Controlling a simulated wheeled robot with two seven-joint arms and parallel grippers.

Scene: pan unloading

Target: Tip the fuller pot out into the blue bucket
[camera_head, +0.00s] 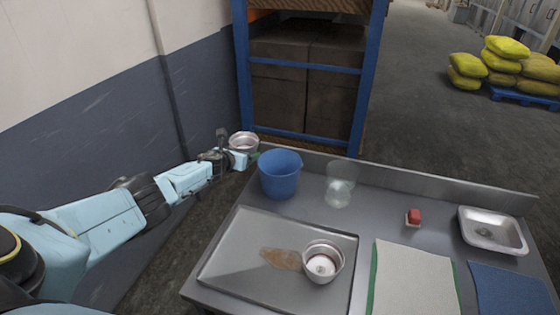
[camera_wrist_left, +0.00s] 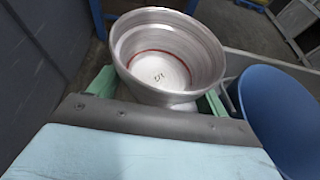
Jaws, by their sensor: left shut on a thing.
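My left gripper (camera_head: 238,158) is shut on a silver metal pot (camera_head: 244,139), held out past the table's left back corner, just left of the blue bucket (camera_head: 281,175). In the left wrist view the pot (camera_wrist_left: 165,50) sits between the green fingers (camera_wrist_left: 157,100), roughly upright. A thin red ring and a small dark mark show inside it; I see no heap of contents. The bucket's side (camera_wrist_left: 280,115) is at the right there, and its inside is hidden. A second silver pot (camera_head: 323,262) stands on the metal tray (camera_head: 230,262); its depth of contents is unclear.
A brown patch (camera_head: 280,259) lies on the tray beside the second pot. A clear container (camera_head: 339,185), a red-topped block (camera_head: 413,217), a metal pan (camera_head: 492,230), a pale mat (camera_head: 412,280) and a blue mat (camera_head: 510,290) are further right. A blue-framed rack (camera_head: 305,68) stands behind.

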